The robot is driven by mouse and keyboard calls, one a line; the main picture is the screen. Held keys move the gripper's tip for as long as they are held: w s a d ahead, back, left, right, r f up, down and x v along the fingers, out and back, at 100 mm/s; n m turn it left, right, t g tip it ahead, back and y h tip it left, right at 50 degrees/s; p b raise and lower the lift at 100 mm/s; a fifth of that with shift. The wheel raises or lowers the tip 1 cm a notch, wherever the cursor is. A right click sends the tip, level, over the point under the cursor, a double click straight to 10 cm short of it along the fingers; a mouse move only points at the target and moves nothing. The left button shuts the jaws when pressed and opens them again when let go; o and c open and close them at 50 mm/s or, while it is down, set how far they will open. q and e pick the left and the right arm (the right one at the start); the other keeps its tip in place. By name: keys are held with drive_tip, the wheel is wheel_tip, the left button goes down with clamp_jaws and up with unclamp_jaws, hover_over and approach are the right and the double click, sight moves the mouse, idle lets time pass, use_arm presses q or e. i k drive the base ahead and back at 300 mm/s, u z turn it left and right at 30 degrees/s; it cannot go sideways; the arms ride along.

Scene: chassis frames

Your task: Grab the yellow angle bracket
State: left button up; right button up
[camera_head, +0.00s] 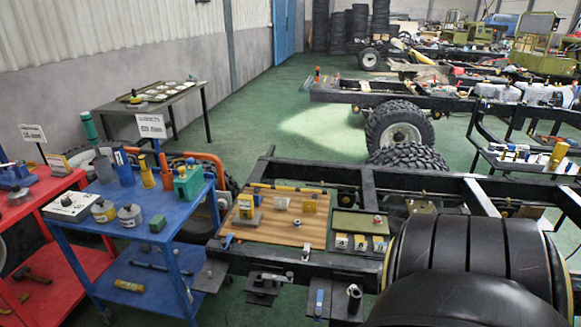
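A wooden board (283,232) lies on the black chassis frame in the middle of the view. Several small yellow parts are on it: an upright yellow piece (246,204) at its left, a small flat-looking yellow piece (282,203) in the middle, and a yellow plate-like piece (310,205) toward the right. They are too small for me to tell for sure which is the angle bracket. Neither of my grippers is in view, and nothing is seen touching these parts.
A blue cart (130,205) with bottles, cans and tools stands left of the frame, beside a red cart (40,190). A green-grey tray (358,224) lies right of the board. Large black rounded shapes (480,248) fill the lower right. Green floor (255,130) is open behind.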

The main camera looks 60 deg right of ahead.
sight(306, 208)
drive_tip(key=z, duration=0.8)
drive_tip(key=i, duration=1.35)
drive_tip(key=z, duration=1.2)
